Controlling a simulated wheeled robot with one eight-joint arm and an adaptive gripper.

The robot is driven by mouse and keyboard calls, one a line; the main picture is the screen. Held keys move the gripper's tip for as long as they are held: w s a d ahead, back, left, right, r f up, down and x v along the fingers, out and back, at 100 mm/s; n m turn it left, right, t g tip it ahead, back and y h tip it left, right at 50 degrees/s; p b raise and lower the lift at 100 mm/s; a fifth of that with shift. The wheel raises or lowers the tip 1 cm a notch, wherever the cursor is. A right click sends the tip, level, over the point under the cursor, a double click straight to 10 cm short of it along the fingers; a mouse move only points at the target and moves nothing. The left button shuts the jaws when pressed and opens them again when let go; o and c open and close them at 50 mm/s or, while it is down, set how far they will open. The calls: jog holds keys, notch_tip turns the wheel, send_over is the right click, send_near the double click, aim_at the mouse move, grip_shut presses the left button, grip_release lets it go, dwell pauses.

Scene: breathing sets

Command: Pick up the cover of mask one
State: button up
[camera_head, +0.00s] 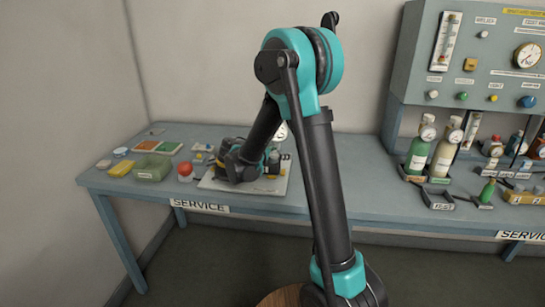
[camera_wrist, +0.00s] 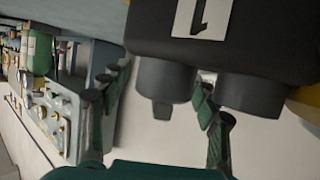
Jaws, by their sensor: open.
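A dark block with a white label "1" (camera_wrist: 202,16) fills the top of the wrist view; it appears to be part of mask one. Two grey round ports (camera_wrist: 250,95) stick out of its lower side. Which part is the cover, I cannot tell. My gripper (camera_wrist: 160,100) is open, with one dark green finger left of the ports and the other close by the right port. No firm hold shows. In the head view my gripper (camera_head: 272,160) is low over a pale mat (camera_head: 222,184) on the bench, and my arm hides much of the mask.
On the bench (camera_head: 270,203) to the left stand a red ball-like thing (camera_head: 185,170), a green tray (camera_head: 152,169) and several small flat items. At the right are green and cream bottles (camera_head: 421,150) below a grey gauge panel (camera_head: 480,60). Bare bench lies between mat and bottles.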

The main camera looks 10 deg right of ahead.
jog(key=c, duration=0.9)
jog(key=shift+r, duration=0.1)
jog(key=shift+c, duration=0.3)
